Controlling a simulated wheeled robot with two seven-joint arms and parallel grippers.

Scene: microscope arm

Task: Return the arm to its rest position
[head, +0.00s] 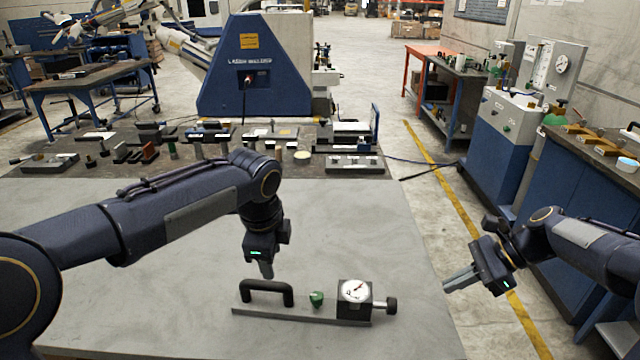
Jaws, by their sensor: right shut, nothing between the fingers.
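My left arm comes in from the left, bent down at the wrist. My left gripper (266,272) points down above the table, just behind a grey bar with a black handle (267,289); its fingers overlap in this view, so its opening is unclear. My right arm comes in from the right. My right gripper (455,282) is shut and empty, pointing left at the table's right edge, apart from the bar. On the bar are a green knob (316,299) and a black block with a white dial (354,291) and a side knob (391,305).
The pale tabletop (150,300) is mostly clear. Behind it, a dark bench surface (60,170) carries several small tools and blocks. A blue machine (248,75) stands farther back. Blue cabinets (520,140) stand along the right wall.

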